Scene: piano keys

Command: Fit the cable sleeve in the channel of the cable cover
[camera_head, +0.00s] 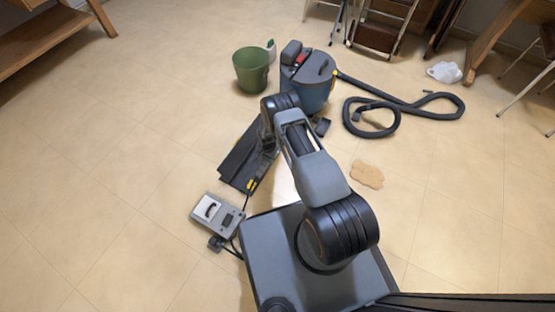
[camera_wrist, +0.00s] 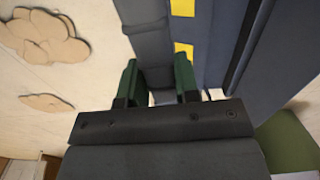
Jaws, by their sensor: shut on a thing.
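The cable cover (camera_head: 236,165) is a long dark strip with yellow marks lying on the floor left of my arm. In the wrist view the cover (camera_wrist: 217,35) runs along the right, with yellow patches and a dark lengthwise groove. My gripper (camera_wrist: 158,82) has green fingers shut on a grey band, which looks like the cable sleeve (camera_wrist: 150,45). The sleeve runs up the picture from between the fingers, beside the yellow patches. I cannot tell whether any of it sits in the channel. In the head view my arm hides the sleeve and most of the gripper.
A grey box with a handle (camera_head: 216,214) and dark cables lies near the cover's front end. A green bucket (camera_head: 250,71) and a blue vacuum (camera_head: 309,92) with a black hose (camera_head: 393,105) stand behind. A flat tan patch (camera_head: 367,174) lies right. The left floor is clear.

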